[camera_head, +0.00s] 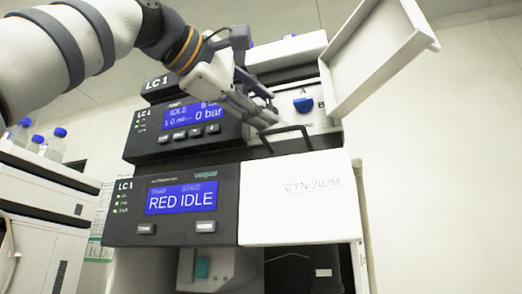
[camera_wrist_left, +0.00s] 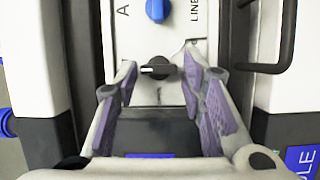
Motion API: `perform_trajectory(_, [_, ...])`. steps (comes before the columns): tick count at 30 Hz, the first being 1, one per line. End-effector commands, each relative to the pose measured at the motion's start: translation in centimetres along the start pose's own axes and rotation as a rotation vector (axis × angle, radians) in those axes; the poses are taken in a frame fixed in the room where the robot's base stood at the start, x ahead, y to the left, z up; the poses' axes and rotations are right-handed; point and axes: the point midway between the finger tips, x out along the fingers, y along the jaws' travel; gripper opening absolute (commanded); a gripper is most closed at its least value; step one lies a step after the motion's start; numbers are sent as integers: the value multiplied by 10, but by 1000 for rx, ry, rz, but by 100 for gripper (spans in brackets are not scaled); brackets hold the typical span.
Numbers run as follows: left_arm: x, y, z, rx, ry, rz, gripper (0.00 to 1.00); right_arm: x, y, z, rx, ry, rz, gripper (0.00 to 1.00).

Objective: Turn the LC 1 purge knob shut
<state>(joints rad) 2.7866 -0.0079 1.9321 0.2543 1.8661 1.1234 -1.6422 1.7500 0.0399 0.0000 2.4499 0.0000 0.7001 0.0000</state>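The LC 1 stack shows "LC 1" labels and blue screens; the upper screen (camera_head: 190,114) reads IDLE and 0 bar. In the left wrist view a black knob (camera_wrist_left: 159,68) with a white pointer turned to the left sits on a white panel. I cannot read a purge label on it. My left gripper (camera_head: 268,110) reaches down to this panel in the head view and hides the black knob. In the wrist view its purple-padded fingers (camera_wrist_left: 160,76) are open, one on each side of the black knob, with gaps visible. My right gripper is not in view.
A blue knob (camera_head: 303,105) is on the same panel; it also shows in the wrist view (camera_wrist_left: 157,10). A white cover (camera_head: 382,55) stands open at the upper right. A black handle (camera_head: 288,137) juts out near my fingers. Blue-capped bottles (camera_head: 54,146) stand at left.

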Motion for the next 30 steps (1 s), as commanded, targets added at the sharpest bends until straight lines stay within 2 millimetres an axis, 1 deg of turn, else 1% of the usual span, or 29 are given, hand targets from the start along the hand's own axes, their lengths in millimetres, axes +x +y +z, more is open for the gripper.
perform_trajectory(5, [-1, 1, 1, 1, -2, 0, 37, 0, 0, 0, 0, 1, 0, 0])
perform_trajectory(8, [-8, 3, 1, 3, -3, 2, 37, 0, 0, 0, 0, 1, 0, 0])
perform_trajectory(11, [-20, 4, 0, 4, -3, 3, 37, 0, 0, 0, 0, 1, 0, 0])
perform_trajectory(14, [-34, 0, 0, 4, -1, 0, 37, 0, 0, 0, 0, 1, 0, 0])
perform_trajectory(15, [-50, 2, -1, 2, 0, 5, 37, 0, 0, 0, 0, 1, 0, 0])
perform_trajectory(18, [-78, 1, -1, 0, 0, 4, 37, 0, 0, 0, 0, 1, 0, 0])
perform_trajectory(21, [-100, 0, -1, -1, 0, 2, 37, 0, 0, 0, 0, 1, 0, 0])
perform_trajectory(25, [-115, 0, 0, -1, 0, 0, 37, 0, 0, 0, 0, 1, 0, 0])
perform_trajectory(30, [-120, 0, -1, -2, 0, -1, 37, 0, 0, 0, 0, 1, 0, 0])
